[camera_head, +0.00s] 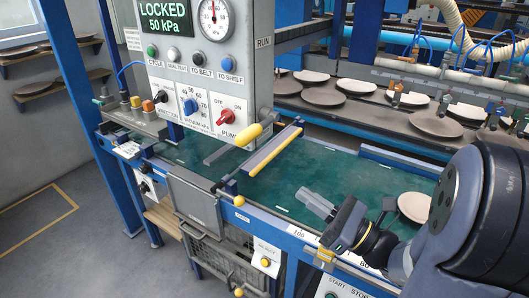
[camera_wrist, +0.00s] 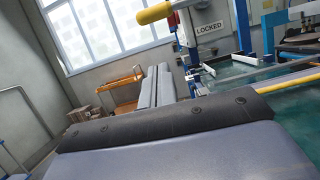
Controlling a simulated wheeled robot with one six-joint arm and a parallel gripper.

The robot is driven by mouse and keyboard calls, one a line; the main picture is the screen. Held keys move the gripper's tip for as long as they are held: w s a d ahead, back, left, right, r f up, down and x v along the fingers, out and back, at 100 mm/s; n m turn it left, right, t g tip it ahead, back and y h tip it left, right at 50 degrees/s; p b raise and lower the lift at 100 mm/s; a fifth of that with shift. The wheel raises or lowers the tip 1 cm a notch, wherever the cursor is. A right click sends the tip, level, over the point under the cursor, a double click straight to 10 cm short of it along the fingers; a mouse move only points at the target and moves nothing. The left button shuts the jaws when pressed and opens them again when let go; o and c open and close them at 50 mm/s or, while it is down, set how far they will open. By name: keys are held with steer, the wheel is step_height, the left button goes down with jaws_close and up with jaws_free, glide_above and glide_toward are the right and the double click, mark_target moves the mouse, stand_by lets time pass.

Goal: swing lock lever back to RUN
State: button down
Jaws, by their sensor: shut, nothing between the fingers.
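The lock lever's yellow grip (camera_head: 248,135) sticks out from the lower right corner of the grey control panel in the head view, below the RUN label (camera_head: 264,42). In the wrist view the yellow grip (camera_wrist: 155,13) is at the top, beside a LOCKED sign (camera_wrist: 208,27). The panel display (camera_head: 167,15) reads LOCKED, 50 kPa. My gripper (camera_head: 318,204) is shut and empty above the green belt, to the right of and nearer than the lever, and apart from it. In the wrist view its dark front edge (camera_wrist: 165,118) fills the bottom.
A yellow-edged bar (camera_head: 274,152) crosses the green belt (camera_head: 190,150) just right of the lever. A plate (camera_head: 414,207) lies on the belt beside my arm. Racks with several plates (camera_head: 323,97) stand behind. The belt between bar and gripper is clear.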

mark_target(250, 132)
steer(key=r+p+x, duration=0.2)
steer(key=p+x, duration=0.1)
steer(key=x, duration=0.9)
steer(key=shift+r+p, duration=0.3)
steer(key=shift+r, duration=0.2)
steer(key=shift+d, duration=0.1)
